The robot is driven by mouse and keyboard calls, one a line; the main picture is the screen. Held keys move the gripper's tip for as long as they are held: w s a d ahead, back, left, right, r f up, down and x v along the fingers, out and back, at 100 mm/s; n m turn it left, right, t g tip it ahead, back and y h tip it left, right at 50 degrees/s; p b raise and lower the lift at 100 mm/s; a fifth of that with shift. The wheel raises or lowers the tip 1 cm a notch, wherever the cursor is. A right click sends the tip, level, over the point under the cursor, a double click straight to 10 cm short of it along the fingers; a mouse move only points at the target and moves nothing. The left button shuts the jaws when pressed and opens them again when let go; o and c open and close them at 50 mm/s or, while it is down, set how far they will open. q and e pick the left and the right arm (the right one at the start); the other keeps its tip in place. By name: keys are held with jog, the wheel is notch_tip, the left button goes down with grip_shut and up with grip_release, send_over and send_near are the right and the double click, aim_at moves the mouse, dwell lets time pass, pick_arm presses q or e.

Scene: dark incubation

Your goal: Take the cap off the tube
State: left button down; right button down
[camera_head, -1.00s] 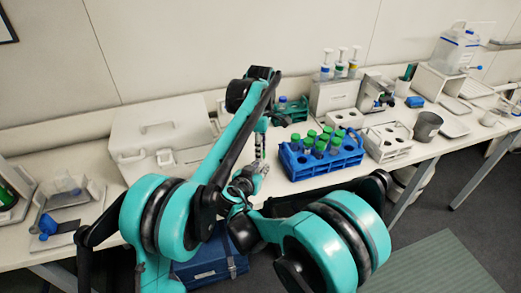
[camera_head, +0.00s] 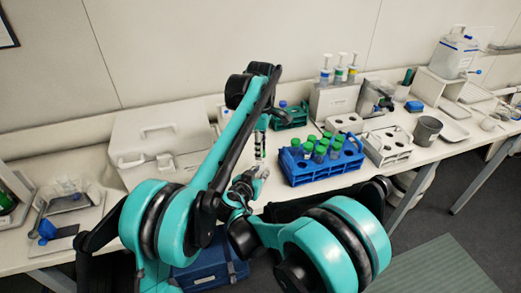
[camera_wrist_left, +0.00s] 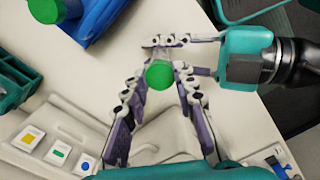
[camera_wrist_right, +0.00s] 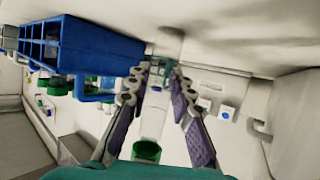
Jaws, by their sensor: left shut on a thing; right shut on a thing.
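My left gripper (camera_wrist_left: 162,80) is shut on a green cap (camera_wrist_left: 159,75), pointing down at it in its wrist view. My right gripper (camera_wrist_right: 157,78) is shut on the body of a clear tube (camera_wrist_right: 152,122). In the right wrist view the table is at the top, so the tube appears inverted, with the green cap (camera_wrist_right: 147,151) at its lower end in the picture. I cannot tell whether the cap touches the tube mouth.
The blue rack (camera_head: 318,175) holds several green-capped tubes just right of my grippers. A green rack (camera_head: 291,123) stands behind, a white rack (camera_head: 387,159) to the right. A white case (camera_head: 155,125) stands at the left. A small strip of table between case and blue rack is clear.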

pick_arm(q)
jog(key=shift+r, duration=1.85)
pick_arm(e)
jog(key=c, duration=1.3)
grip_release()
jog(key=shift+o, duration=0.2)
